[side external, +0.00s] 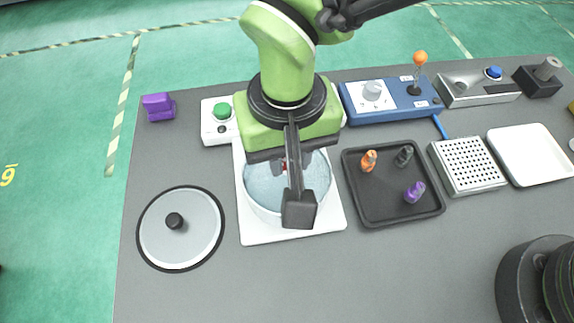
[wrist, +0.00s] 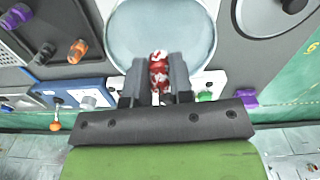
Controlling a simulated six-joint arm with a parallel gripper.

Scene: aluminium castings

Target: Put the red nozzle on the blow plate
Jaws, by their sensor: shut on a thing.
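The red nozzle (wrist: 159,72), with white patches on it, is between the two fingers of my gripper (wrist: 158,66) in the wrist view. My gripper is shut on it. In the side view only a little of its red shows (side external: 284,166) behind my dark gripper parts, over the round basin (side external: 262,190). I cannot tell whether the nozzle touches the basin's contents. The blow plate seems to be the white plate with rows of holes (side external: 467,166), right of the dark tray; my gripper is well to its left.
The dark tray (side external: 372,214) holds an orange (side external: 369,161), a grey (side external: 404,156) and a purple nozzle (side external: 414,191). A blue box (side external: 385,105) with an orange-topped stick stands behind. A round lid (side external: 190,240) lies left of the basin. A white tray (side external: 530,158) stands far right.

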